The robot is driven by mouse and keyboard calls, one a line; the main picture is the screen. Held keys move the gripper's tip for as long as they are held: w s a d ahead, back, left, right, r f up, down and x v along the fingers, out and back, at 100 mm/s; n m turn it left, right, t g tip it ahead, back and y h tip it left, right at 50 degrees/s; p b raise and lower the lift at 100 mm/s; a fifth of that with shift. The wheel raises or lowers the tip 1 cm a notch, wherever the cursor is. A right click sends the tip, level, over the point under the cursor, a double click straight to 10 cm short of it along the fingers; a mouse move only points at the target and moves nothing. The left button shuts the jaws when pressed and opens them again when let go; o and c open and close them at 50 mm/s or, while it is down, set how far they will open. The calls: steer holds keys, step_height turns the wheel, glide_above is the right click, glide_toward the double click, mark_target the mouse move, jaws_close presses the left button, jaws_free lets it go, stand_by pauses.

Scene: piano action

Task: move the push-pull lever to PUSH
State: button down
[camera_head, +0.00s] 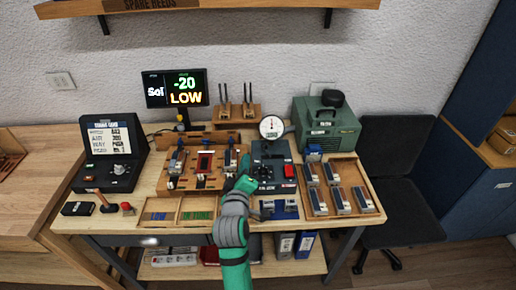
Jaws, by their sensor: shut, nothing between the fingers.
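A dark control box (270,152) with a round white dial gauge (271,127) above it stands on the wooden bench, right of centre. A red part (289,171) shows on the box's right side. I cannot make out for certain which part is the push-pull lever or its position; small parts are hard to read at this size and my arm covers some. My gripper (244,165) is shut and empty. In the picture it lies at the left edge of the dark box, beside the wooden reed fixture (180,183); I cannot tell whether it touches either.
A tray of metal-topped blocks (370,198) lies on the right, a green machine (325,124) behind it. A display (176,88) reads "Sol -20 LOW". A black console (109,180) stands left. Shallow trays (158,216) line the front. A dark chair (400,208) is at right.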

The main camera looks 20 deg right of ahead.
mark_target(267, 151)
steer(key=shift+w, duration=0.1)
steer(key=shift+w+d+f, duration=0.5)
steer(key=shift+w+d, duration=0.7)
steer(key=shift+w, duration=0.15)
steer(key=shift+w+d+f, duration=0.55)
steer(key=shift+w+d, duration=0.7)
steer(key=shift+w, duration=0.15)
steer(key=shift+w+d+f, duration=0.5)
steer(key=shift+w+d, duration=0.7)
steer(key=shift+w, duration=0.15)
steer(key=shift+d+r, duration=0.1)
